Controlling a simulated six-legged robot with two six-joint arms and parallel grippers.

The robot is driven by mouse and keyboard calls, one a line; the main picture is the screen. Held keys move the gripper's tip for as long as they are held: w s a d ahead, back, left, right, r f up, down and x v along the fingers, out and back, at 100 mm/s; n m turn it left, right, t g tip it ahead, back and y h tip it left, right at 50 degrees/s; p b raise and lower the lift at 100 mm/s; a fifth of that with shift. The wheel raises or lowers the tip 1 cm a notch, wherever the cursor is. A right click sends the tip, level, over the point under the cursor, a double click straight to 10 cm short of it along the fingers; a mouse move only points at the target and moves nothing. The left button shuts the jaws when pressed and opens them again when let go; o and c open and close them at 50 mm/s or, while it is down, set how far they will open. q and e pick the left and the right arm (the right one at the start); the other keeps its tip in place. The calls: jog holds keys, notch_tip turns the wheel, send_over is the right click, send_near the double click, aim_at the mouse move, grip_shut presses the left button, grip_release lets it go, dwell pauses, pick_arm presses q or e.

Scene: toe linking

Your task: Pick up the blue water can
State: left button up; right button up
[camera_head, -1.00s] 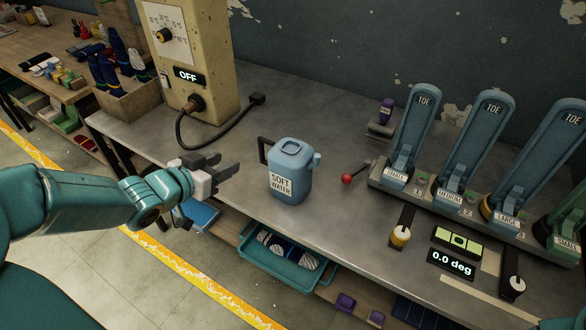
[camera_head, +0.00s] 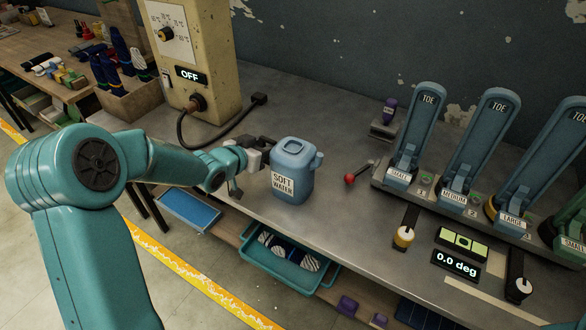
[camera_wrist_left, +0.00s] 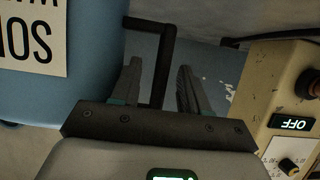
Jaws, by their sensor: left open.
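The blue water can (camera_head: 292,165), labelled SOFT WATER, stands upright on the grey metal bench (camera_head: 335,210). My left gripper (camera_head: 266,150) is at the can's left side, where the handle is. In the left wrist view my left gripper (camera_wrist_left: 161,75) is open, and the dark handle (camera_wrist_left: 160,62) shows between its two fingers, with a gap on the right-hand side. The can's blue wall (camera_wrist_left: 85,95) fills the left of that view. In the head view the gripper mostly hides the handle. My right gripper is not in view.
A beige control box (camera_head: 190,55) reading OFF, with a cable (camera_head: 225,128), stands behind my left arm. A red-knobbed lever (camera_head: 350,178) and several blue toe forms (camera_head: 472,140) are to the right. A teal drawer (camera_head: 285,268) is open below the bench edge.

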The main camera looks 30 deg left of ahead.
pick_arm(q)
jog(key=shift+s+r, duration=0.1)
grip_shut()
dwell(1.2)
dwell(0.3)
